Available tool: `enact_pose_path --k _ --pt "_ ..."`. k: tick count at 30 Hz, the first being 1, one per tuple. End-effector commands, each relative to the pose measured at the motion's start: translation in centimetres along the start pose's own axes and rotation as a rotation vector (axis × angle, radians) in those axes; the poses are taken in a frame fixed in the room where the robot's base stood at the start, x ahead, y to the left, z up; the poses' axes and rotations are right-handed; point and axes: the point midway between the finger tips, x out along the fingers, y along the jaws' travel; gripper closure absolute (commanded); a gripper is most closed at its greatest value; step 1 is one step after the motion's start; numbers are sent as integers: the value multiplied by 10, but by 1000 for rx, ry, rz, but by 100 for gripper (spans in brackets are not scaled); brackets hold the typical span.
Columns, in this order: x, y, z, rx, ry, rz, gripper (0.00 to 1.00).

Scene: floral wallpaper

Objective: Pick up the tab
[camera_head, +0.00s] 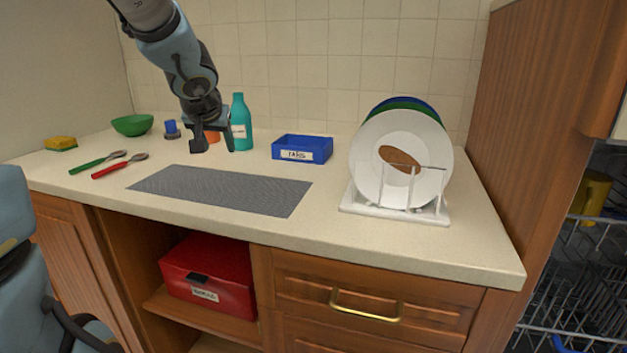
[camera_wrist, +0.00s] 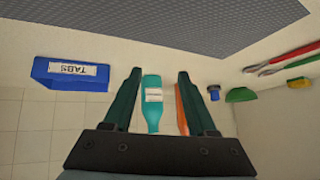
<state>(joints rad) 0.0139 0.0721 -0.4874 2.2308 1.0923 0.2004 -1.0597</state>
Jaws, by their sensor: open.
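A blue box labelled "TABS" (camera_head: 302,149) stands on the counter towards the back, left of the plate rack. It also shows in the wrist view (camera_wrist: 72,86), upside down at the left. No single tab can be made out, and the box's inside is hidden. My gripper (camera_head: 213,148) hangs above the counter, to the left of the box and in front of the teal bottle. Its fingers are apart and empty; in the wrist view (camera_wrist: 158,78) the teal bottle (camera_wrist: 153,112) shows between them, beyond the fingertips.
A grey mat (camera_head: 220,190) lies in front. Behind are the teal bottle (camera_head: 241,125) and an orange object (camera_head: 212,136). A white rack (camera_head: 395,206) with plates stands right. A green bowl (camera_head: 132,125), small blue item (camera_head: 171,129), yellow sponge (camera_head: 60,143) and two spoons (camera_head: 120,166) lie left.

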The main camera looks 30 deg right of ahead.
Motion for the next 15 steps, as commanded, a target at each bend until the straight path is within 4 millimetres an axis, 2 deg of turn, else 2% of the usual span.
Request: enact_pose_path --k 1,3,9,12,15 --pt "21 22 1 20 52 34 43" --pt "30 52 -12 44 122 88 43" --pt "36 133 -37 98 267 247 43" --pt "33 159 -43 114 305 302 43" --pt "29 175 -47 125 326 337 43"
